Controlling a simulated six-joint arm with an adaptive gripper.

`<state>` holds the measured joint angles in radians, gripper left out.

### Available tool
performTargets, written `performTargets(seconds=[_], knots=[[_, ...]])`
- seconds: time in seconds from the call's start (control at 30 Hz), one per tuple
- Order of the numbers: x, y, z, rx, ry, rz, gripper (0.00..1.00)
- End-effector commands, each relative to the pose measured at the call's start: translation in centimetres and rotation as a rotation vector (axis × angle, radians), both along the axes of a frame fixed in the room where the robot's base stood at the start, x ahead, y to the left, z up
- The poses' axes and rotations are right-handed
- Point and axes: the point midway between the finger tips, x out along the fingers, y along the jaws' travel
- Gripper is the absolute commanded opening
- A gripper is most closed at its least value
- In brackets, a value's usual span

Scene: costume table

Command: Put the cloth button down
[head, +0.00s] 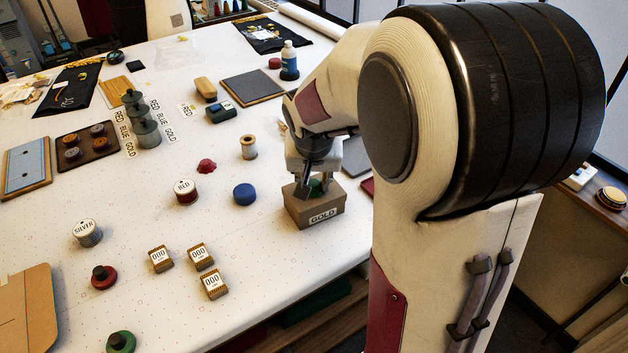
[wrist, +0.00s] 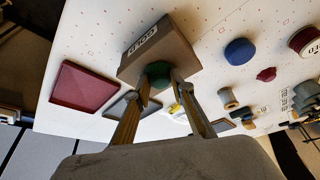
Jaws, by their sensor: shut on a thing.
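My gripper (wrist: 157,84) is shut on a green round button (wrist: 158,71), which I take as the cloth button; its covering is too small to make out. The button also shows in the head view (head: 318,186) between the fingers. My gripper holds it at the top of a brown box (head: 322,213) with a GOLD label, which also shows in the wrist view (wrist: 170,45). I cannot tell whether the button touches the box. The fingers hide part of the button and of the box top.
A dark red flat pad (wrist: 84,86) lies beside the box in the wrist view. Bare white table (head: 270,260) lies in front, near the table's edge.

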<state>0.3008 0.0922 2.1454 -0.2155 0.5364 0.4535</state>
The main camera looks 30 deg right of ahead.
Motion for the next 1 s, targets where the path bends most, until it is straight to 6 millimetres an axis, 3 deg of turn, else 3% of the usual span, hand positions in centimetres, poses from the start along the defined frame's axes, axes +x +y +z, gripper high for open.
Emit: performTargets(seconds=[0.3, 0.33, 0.4, 1.0], knots=[[-0.01, 0.0, -0.27, 0.0, 0.0, 0.0, 0.07], [-0.01, 0.0, -0.3, 0.0, 0.0, 0.0, 0.26], [0.0, 0.0, -0.27, 0.0, 0.0, 0.0, 0.4], [-0.13, 0.11, 0.65, 0.0, -0.002, -0.001, 0.4]])
